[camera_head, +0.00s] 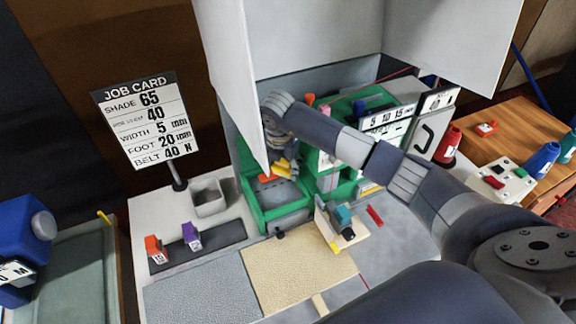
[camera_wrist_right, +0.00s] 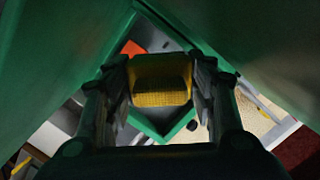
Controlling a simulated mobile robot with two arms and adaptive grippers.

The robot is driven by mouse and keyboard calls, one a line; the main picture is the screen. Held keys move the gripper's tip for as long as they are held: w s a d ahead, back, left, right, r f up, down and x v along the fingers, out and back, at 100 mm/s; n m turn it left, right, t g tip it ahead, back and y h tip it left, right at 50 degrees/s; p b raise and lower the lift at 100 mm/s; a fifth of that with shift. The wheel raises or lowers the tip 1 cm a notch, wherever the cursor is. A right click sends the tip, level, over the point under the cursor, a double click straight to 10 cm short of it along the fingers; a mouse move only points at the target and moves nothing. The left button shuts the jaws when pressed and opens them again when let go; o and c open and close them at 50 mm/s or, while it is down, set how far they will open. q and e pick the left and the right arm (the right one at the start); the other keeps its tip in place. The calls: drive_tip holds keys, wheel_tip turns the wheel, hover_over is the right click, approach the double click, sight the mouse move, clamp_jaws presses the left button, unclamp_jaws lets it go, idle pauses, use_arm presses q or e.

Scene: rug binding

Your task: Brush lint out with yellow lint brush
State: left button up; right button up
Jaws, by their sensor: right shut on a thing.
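My right gripper (camera_head: 279,158) reaches into the green machine housing (camera_head: 283,215) in the head view. It is shut on the yellow lint brush (camera_head: 285,168). In the right wrist view the brush (camera_wrist_right: 160,82) sits between the two fingers of the gripper (camera_wrist_right: 160,95), its textured yellow face towards the camera. Green walls (camera_wrist_right: 40,90) stand close on both sides of the gripper. Whether the brush touches the housing, and any lint, I cannot tell. An orange piece (camera_head: 268,178) shows beside the brush in the housing. My left gripper is not in view.
White panels (camera_head: 320,40) stand open above the housing. A job card (camera_head: 146,120) stands at left. A grey bin (camera_head: 209,197), an orange block (camera_head: 156,249) and a purple block (camera_head: 191,236) are left of the housing. Grey and beige rug pieces (camera_head: 295,272) lie in front.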

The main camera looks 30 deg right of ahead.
drive_tip(key=s+a+f, duration=0.1)
drive_tip(key=s+a+f+g+y, duration=0.1)
drive_tip(key=s+a, duration=0.1)
drive_tip(key=s+a+f+g+p, duration=0.1)
drive_tip(key=a+f, duration=0.1)
drive_tip(key=shift+s+a+n+y, duration=0.1)
drive_tip(key=shift+s+n+y, duration=0.2)
drive_tip(key=shift+s, duration=0.1)
drive_tip(key=shift+w+d+r+p, duration=0.2)
drive_tip(key=shift+w+r+p, duration=0.05)
drive_tip(key=shift+r+p, duration=0.5)
wheel_tip(320, 180, up, 6)
drive_tip(key=w+p, duration=0.1)
drive_tip(key=p, duration=0.3)
drive_tip(key=shift+w+a+r, duration=0.15)
drive_tip(key=shift+w+r, duration=0.05)
drive_tip(key=shift+w, duration=0.05)
